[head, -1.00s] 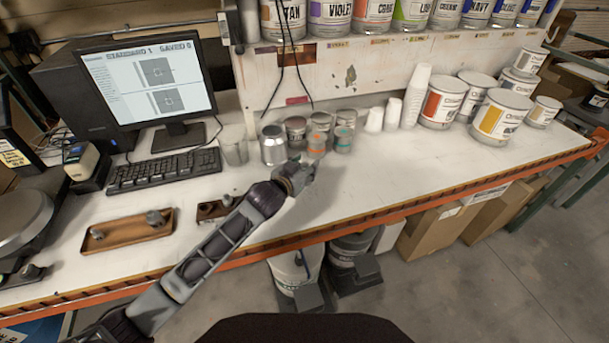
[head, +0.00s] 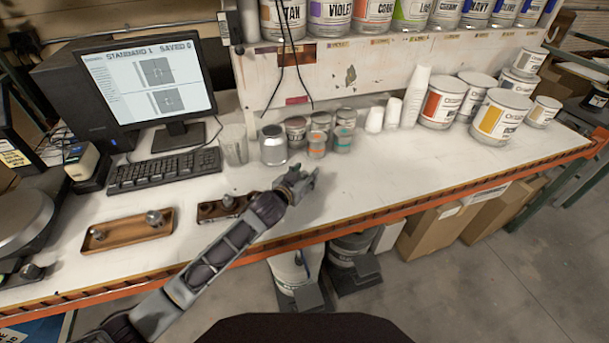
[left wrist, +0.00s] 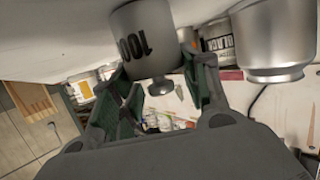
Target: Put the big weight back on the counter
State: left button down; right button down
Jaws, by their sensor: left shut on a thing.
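My left gripper (head: 304,180) is above the white counter (head: 400,190), right of the dark block and in front of the small cans. In the left wrist view, its fingers (left wrist: 155,92) are on either side of the knob of a big metal weight (left wrist: 140,38) marked with large dark digits. The gripper is shut on this weight. The white surface lies close behind the weight's base; I cannot tell whether they touch. In the head view I cannot make the weight out apart from the gripper. My right gripper is not in view.
A keyboard (head: 165,170), a metal canister (head: 273,150) and several small cans (head: 317,145) stand behind. The front right of the counter is clear.

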pick_arm(q)
jog(key=c, duration=1.2)
grip_release()
jog(key=shift+f, duration=0.1)
jog(key=o, duration=0.5)
jog(key=shift+s, duration=0.15)
jog(key=shift+b+v, duration=0.4)
jog(key=shift+v, duration=5.55)
